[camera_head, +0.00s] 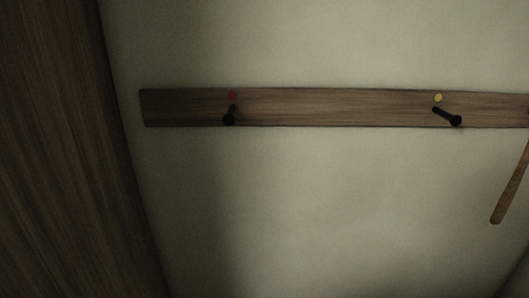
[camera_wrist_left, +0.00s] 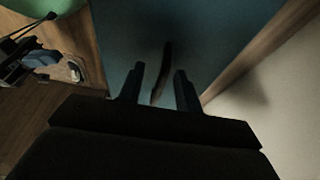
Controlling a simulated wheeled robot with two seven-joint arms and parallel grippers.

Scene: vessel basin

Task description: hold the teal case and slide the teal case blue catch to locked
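I cannot make out the teal case or its blue catch for certain in either view. My left gripper (camera_wrist_left: 159,70) shows in the left wrist view with its two dark fingers apart. A thin dark strip (camera_wrist_left: 162,75) appears between and beyond the fingers; I cannot tell what it is or whether it touches them. Behind it is a dark blue-teal flat surface (camera_wrist_left: 220,45), too dim to identify. Neither gripper shows in the head view, and my right gripper is not in view.
In the head view a wooden rail (camera_head: 330,108) on a pale wall carries two black pegs, under a red dot (camera_head: 232,95) and a yellow dot (camera_head: 438,98). A wooden handle (camera_head: 508,190) hangs at right. A wooden panel (camera_head: 60,150) stands at left.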

